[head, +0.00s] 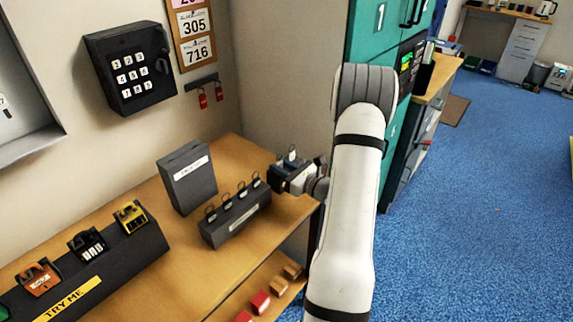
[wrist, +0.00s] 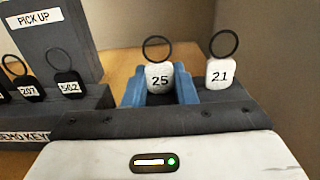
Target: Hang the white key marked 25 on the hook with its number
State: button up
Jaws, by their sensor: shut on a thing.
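The white key marked 25 (wrist: 160,78) stands upright with its dark ring on top, between the blue fingers of my gripper (wrist: 160,88). My gripper is shut on it. In the head view my gripper (head: 291,172) is just past the right end of the dark key rack (head: 236,224), above the wooden counter. A white key marked 21 (wrist: 220,73) shows just right of the fingers in the wrist view; what supports it is hidden. No hook numbered 25 can be read in either view.
Several keys stand on the rack, beside a dark pick-up box (head: 188,180). Red tags (head: 203,99) hang from a wall rail (head: 201,82) near a keypad box (head: 130,70). Padlocks stand on a display (head: 90,275) at left. Teal lockers (head: 378,40) stand behind my arm.

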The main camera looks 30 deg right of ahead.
jog(key=shift+r, duration=0.1)
jog(key=shift+s+d+r+p, duration=0.1)
jog(key=shift+s+r+p, duration=0.2)
jog(key=shift+r, duration=0.4)
jog(key=shift+s+r+p, duration=0.1)
jog(key=shift+r+p, duration=0.3)
jog(key=shift+r, duration=0.3)
jog(key=shift+s, duration=0.1)
jog(key=b+v, duration=0.1)
jog(key=v, duration=0.7)
dwell(0.7)
jog(key=shift+s, duration=0.1)
dwell(1.0)
